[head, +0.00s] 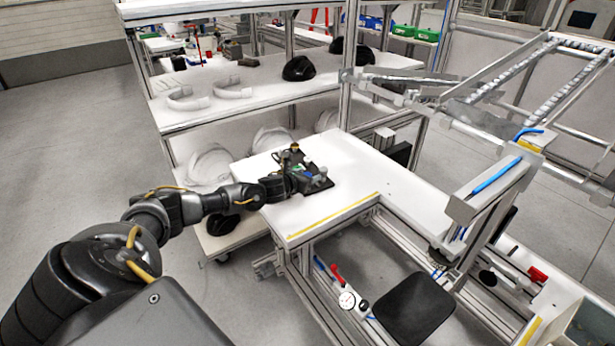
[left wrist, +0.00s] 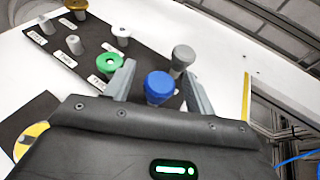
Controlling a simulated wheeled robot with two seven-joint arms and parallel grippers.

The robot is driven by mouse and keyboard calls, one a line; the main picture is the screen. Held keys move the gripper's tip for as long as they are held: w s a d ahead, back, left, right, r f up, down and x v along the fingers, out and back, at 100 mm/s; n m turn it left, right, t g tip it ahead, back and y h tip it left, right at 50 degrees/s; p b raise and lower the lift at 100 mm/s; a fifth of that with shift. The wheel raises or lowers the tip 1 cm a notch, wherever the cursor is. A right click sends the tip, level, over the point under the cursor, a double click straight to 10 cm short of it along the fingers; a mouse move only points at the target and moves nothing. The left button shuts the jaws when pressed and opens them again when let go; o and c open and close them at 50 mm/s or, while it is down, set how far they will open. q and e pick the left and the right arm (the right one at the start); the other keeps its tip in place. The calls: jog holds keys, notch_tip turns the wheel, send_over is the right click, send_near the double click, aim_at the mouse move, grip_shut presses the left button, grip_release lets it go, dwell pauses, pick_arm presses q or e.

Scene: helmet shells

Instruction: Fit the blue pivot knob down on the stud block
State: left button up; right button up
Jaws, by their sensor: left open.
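The blue pivot knob (left wrist: 158,86) stands between the two open fingers of my left gripper (left wrist: 159,70) in the left wrist view. The fingers are spread, with a gap on each side of the knob. In the head view my left gripper (head: 297,182) is low over the dark board on the white table, and the knob is small and partly hidden there. I cannot make out the stud block for certain in either view. My right gripper is not in view.
A black labelled strip (left wrist: 88,55) carries a green knob (left wrist: 110,66), white and grey pegs and a gold-topped one. A grey knob (left wrist: 182,58) stands just beyond the blue one. The white table (head: 350,170) is bare right of the board. Shelves (head: 240,95) stand behind.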

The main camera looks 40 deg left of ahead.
pick_arm(q)
jog(key=c, duration=1)
jog(key=shift+r, duration=0.15)
jog(key=shift+r, duration=0.3)
notch_tip(320, 180, up, 2)
jog(key=shift+r, duration=0.2)
jog(key=s+r+b, duration=0.1)
jog(key=s+r, duration=0.2)
jog(key=s, duration=0.1)
jog(key=s+a+r+b, duration=0.1)
jog(key=s+r+b, duration=0.1)
jog(key=s, duration=0.3)
jog(key=s+a+r+b, duration=0.1)
jog(key=s+r, duration=0.3)
jog(key=shift+s+a+r+b, duration=0.1)
jog(key=shift+s+r+b, duration=0.2)
jog(key=shift+s+r, duration=0.1)
